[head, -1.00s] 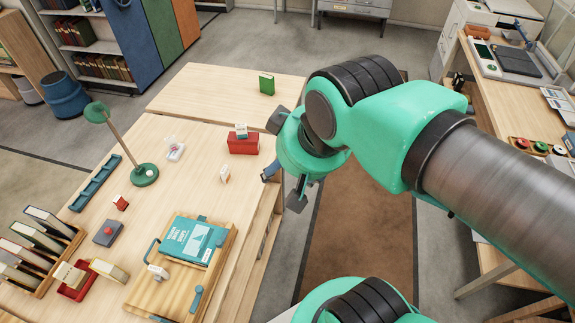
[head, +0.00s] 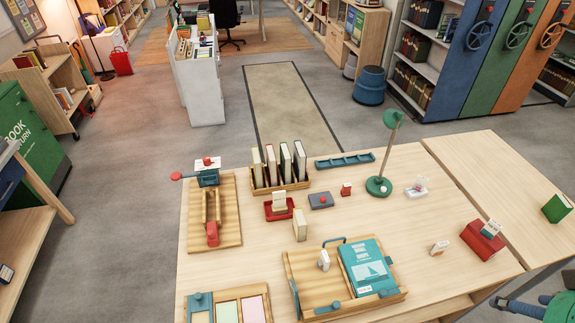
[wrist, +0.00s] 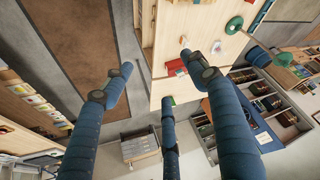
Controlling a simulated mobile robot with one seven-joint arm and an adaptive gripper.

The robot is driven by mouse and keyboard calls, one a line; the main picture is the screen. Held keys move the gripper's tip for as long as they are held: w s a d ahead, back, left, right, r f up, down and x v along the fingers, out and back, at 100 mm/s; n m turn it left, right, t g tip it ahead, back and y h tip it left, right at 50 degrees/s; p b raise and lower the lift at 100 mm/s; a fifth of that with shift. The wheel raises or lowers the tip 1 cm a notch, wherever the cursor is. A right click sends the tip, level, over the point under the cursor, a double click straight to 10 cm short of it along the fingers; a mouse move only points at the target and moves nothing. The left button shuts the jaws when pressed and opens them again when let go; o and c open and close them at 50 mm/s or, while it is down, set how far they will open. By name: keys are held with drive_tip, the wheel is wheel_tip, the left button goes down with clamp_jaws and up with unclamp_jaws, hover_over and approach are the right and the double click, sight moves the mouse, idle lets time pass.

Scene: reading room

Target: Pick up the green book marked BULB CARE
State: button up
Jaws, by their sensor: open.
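A green book (head: 557,208) stands upright at the right edge of the head view, on the light wooden table. Its lettering is too small to read. In the wrist view a small green patch, likely this book (wrist: 170,102), shows near the table edge, partly behind a finger. My gripper (wrist: 164,80) is open, its blue fingers spread apart with nothing between them. It is well away from the book and not touching it. Part of my arm shows at the bottom right of the head view.
A red box (head: 482,240) with a card stands left of the green book. A teal book lies on a wooden tray (head: 300,268). A green lamp (head: 379,186) and a row of upright books (head: 280,166) stand farther left. The wood around the green book is clear.

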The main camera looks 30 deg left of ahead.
idle(0.3)
drive_tip(key=c, duration=0.3)
